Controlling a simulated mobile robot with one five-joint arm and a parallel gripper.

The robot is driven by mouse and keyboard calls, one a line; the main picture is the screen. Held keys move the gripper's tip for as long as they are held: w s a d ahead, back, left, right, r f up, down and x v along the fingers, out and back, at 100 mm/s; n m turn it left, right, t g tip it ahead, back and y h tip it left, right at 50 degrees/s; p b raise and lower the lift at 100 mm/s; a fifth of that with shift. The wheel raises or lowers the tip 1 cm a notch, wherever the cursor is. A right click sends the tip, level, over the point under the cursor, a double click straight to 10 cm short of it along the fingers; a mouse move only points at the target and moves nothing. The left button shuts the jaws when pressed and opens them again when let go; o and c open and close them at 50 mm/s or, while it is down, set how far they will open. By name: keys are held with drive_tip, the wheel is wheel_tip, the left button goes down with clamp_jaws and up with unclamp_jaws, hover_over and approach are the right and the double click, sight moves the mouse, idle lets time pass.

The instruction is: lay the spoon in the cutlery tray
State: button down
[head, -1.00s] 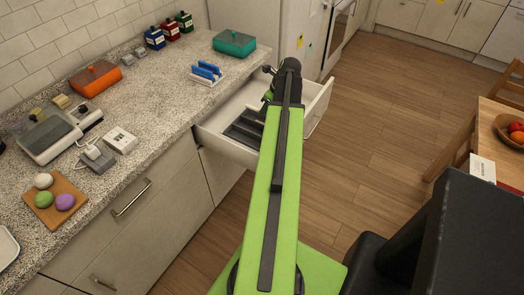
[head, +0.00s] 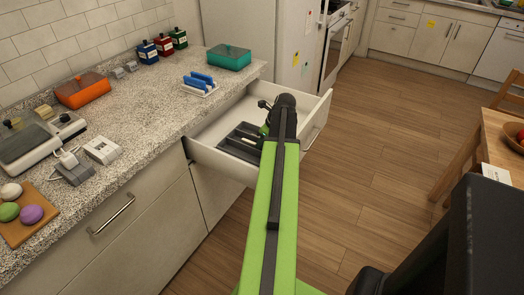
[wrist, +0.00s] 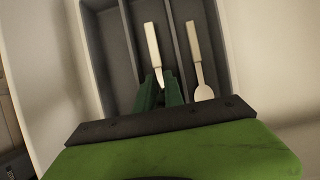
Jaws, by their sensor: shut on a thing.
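My gripper (wrist: 161,92) is shut on a pale-handled piece of cutlery, taken to be the spoon (wrist: 153,45). Its handle points away from me, and its near end is hidden between the green fingers. It is over the middle compartment of the dark grey cutlery tray (wrist: 181,45); whether it touches the floor there I cannot tell. A second pale utensil with a rounded end (wrist: 202,70) lies in the right compartment. In the head view the cutlery tray (head: 238,143) sits inside the open drawer, left of my gripper (head: 266,108).
The white drawer (head: 213,160) stands pulled out under the speckled counter (head: 140,130). Open floor (head: 390,130) lies to the right.

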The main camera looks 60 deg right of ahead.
wheel_tip(320, 180, down, 2)
drive_tip(key=shift+f+b, duration=0.15)
drive_tip(key=shift+b, duration=0.3)
drive_tip(key=shift+r, duration=0.25)
drive_tip(key=shift+f, duration=0.15)
drive_tip(key=c, duration=1.7)
unclamp_jaws()
drive_tip(key=p+v, duration=1.1)
drive_tip(key=v, duration=0.1)
drive_tip(key=shift+r, duration=0.2)
